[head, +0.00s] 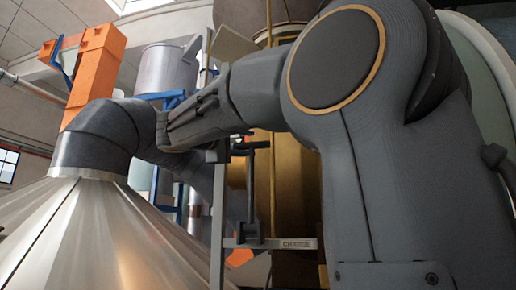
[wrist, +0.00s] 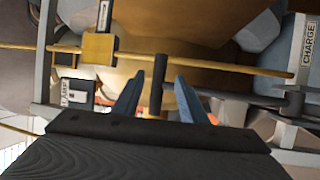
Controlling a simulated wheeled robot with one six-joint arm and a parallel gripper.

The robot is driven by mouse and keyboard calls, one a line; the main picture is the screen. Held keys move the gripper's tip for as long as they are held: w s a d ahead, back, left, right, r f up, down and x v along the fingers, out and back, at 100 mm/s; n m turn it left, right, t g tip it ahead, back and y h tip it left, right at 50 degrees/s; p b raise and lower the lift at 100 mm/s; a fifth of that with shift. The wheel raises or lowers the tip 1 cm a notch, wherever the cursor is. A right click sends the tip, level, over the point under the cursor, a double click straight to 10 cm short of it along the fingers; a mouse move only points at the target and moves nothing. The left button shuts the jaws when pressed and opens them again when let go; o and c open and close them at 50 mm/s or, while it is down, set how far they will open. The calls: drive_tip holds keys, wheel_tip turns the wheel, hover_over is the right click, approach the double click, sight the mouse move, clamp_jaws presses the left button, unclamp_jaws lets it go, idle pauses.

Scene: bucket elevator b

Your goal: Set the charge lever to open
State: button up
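The charge lever (head: 250,190) is a dark rod standing upright from a pivot block on a grey frame, with a crosswise handle at its top. The CHARGE label (head: 298,244) is on the frame's bar, right of the pivot. In the wrist view the lever's dark handle (wrist: 157,84) stands between the two blue fingers of my gripper (wrist: 159,78). The fingers are apart, with a gap visible on each side of the handle. The CHARGE label also shows at the right of the wrist view (wrist: 308,40). In the head view my arm hides most of the gripper.
A yellow rod (wrist: 200,64) crosses in front of a large brass-coloured vessel (wrist: 195,30). A second label plate (wrist: 76,93) sits at left. A shiny metal cone (head: 90,235) and an orange duct (head: 95,70) stand at left in the head view.

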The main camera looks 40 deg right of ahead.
sight(260, 144)
drive_tip(key=p+x, duration=0.1)
drive_tip(key=x, duration=0.1)
drive_tip(key=p+x, duration=0.1)
drive_tip(key=x, duration=0.1)
drive_tip(key=p+x, duration=0.1)
drive_tip(key=x, duration=0.2)
drive_tip(key=shift+s+d+r, duration=0.1)
drive_tip(key=shift+s+d, duration=0.05)
drive_tip(key=shift+s, duration=0.1)
drive_tip(key=shift+w+d+p, duration=0.2)
drive_tip(key=shift+d+p, duration=0.2)
drive_tip(key=shift+p, duration=0.05)
clamp_jaws()
